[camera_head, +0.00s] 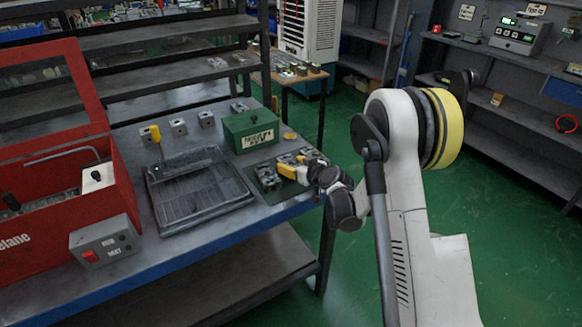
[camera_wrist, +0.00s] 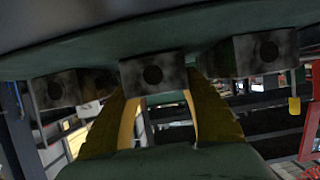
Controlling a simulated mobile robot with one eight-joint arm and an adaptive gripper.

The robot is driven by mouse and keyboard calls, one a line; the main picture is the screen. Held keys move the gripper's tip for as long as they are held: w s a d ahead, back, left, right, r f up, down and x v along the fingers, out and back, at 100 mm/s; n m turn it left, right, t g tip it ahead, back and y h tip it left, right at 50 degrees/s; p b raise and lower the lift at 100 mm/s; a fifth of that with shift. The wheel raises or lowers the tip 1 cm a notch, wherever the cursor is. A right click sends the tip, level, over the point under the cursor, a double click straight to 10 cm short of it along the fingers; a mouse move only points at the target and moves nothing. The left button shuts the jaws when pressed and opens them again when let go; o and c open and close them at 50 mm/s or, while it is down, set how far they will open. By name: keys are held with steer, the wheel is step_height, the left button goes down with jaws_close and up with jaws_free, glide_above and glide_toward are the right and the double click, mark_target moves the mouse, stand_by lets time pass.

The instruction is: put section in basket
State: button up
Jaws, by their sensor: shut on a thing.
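The sections look like grey metal valve blocks (camera_head: 268,178) with round holes, set in a row on a dark green mat at the table's right edge. My gripper (camera_head: 289,168) reaches in from the right, its yellow fingers low among these blocks. In the wrist view, the fingers (camera_wrist: 160,105) are shut on the middle block (camera_wrist: 153,74). One block (camera_wrist: 56,90) stands to its left and another (camera_wrist: 265,51) to its right. Whether the held block is lifted off the mat is unclear. A dark, shallow, grid-bottomed basket (camera_head: 200,192) lies on the table left of my gripper and appears empty.
A green labelled box (camera_head: 250,131) stands behind the blocks. A red machine (camera_head: 60,160) with a grey switch box (camera_head: 105,241) fills the left. Several loose blocks (camera_head: 178,127) and a yellow-handled tool (camera_head: 156,136) are behind the basket. Shelving rises at the back.

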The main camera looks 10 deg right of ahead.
steer(key=o, duration=1.4)
steer(key=shift+f, duration=0.1)
steer(key=shift+c, duration=0.2)
